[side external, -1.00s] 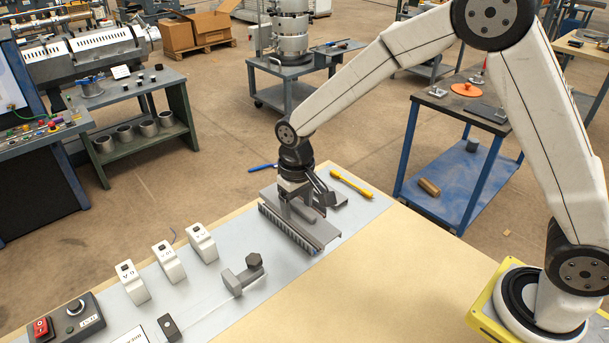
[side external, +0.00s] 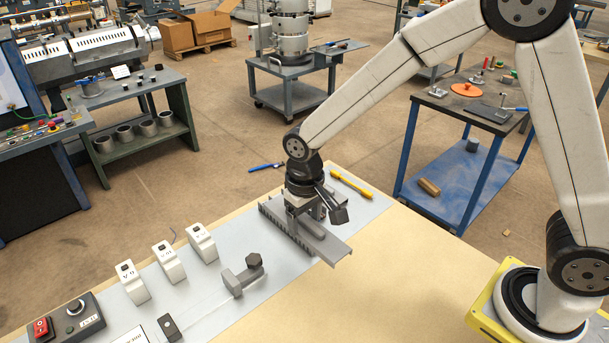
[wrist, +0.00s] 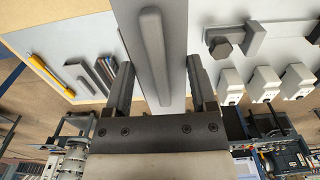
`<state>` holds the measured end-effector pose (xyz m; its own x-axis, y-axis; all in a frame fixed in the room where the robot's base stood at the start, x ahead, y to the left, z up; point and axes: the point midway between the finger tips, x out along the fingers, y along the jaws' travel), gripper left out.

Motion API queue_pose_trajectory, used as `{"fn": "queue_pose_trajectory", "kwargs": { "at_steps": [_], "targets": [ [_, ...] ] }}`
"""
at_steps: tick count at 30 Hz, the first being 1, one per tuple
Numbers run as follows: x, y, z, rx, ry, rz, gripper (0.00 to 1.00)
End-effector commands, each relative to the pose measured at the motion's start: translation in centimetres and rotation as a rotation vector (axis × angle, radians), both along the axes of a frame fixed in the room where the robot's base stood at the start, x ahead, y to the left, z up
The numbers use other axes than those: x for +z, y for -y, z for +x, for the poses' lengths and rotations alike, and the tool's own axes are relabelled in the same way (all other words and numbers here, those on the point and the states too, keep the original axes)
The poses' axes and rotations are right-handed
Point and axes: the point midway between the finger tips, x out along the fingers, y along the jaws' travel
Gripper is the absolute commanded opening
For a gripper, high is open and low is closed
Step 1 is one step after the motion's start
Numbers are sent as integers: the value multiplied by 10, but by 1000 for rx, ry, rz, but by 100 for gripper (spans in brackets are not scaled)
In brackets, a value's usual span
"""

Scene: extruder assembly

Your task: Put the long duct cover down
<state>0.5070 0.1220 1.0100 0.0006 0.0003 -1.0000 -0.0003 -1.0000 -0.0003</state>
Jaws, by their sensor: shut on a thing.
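The long duct cover (side external: 327,246) is a grey flat strip with a raised bar along its middle. In the wrist view the cover (wrist: 172,80) lies between my fingers, its far end out of the picture. My gripper (side external: 305,212) is shut on it and points down, low over the grey mat. A slotted grey edge (side external: 280,227) shows under and beside the cover at its left. I cannot tell whether the cover touches what is below it.
A grey block with a dark knob (side external: 243,275) stands in front, with several white modules (side external: 167,262) to its left. A yellow tool (side external: 351,184) and a blue tool (side external: 266,167) lie behind. The pale table (side external: 390,275) is clear at the right.

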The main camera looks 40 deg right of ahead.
Motion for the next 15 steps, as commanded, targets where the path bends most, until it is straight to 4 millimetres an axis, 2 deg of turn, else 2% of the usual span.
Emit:
{"fn": "queue_pose_trajectory", "kwargs": {
  "at_steps": [15],
  "targets": [
    [-30,-15,64,-1,0,0,11]
  ]
}}
